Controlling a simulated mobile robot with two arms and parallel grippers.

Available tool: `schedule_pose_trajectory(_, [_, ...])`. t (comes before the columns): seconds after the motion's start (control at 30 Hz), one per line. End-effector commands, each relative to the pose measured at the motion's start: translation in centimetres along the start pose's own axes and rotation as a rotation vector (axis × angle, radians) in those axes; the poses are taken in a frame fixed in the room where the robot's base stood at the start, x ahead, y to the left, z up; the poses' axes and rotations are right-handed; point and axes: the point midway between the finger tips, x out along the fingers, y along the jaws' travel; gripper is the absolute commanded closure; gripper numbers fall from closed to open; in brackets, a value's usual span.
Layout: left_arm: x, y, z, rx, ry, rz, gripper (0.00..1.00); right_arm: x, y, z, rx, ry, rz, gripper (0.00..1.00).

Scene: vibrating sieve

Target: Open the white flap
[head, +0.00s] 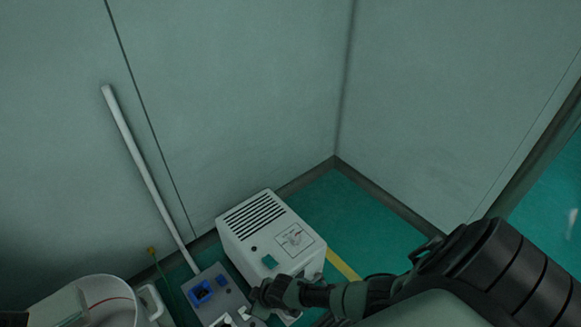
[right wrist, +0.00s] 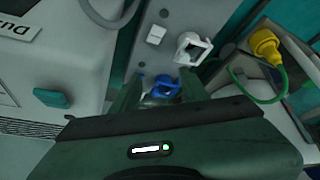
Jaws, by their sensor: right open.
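The white flap (right wrist: 193,48) is a small, squarish white piece with a dark middle on a grey panel (right wrist: 158,60) in the right wrist view. I cannot tell how far it stands open. A blue socket piece (right wrist: 165,84) and a flat white square (right wrist: 156,33) are on the same panel. My right gripper (right wrist: 160,94) is open and empty, its fingers pointing at the panel with the blue piece showing between them, apart from the white flap. In the head view my right gripper (head: 257,299) partly hides the panel (head: 207,309). My left gripper is not in view.
A white box with a vented top (head: 270,232) stands right beside the panel. A white pole (head: 148,175) rises behind it. A round white container (head: 107,299) is at the lower left. A yellow connector (right wrist: 264,45) with a green cable is near the panel. Walls close off the back.

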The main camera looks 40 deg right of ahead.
Motion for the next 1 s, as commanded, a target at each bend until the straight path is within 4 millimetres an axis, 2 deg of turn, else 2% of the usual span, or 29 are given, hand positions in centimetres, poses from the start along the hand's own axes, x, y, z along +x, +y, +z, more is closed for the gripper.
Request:
schedule_pose_trajectory(0.03, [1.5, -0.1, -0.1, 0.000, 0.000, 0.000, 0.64, -1.1, -0.4, 0.8, 0.019, -0.014, 0.003, 0.55])
schedule_pose_trajectory(0.07, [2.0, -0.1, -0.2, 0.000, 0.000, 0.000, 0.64, -1.4, -0.5, 1.4, 0.028, -0.022, 0.007, 0.55])
schedule_pose_trajectory(0.4, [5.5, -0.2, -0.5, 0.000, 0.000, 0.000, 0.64, -4.0, -2.1, 7.3, 0.109, -0.095, 0.036, 0.55])
schedule_pose_trajectory(0.6, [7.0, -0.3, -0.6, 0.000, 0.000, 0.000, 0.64, -5.4, -3.1, 10.2, 0.142, -0.131, 0.046, 0.55])
schedule_pose_trajectory(0.8, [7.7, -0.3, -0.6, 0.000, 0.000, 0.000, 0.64, -6.1, -3.8, 11.8, 0.159, -0.151, 0.051, 0.55])
schedule_pose_trajectory(1.0, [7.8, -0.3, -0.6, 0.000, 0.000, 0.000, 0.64, -6.2, -3.9, 12.2, 0.163, -0.156, 0.052, 0.55])
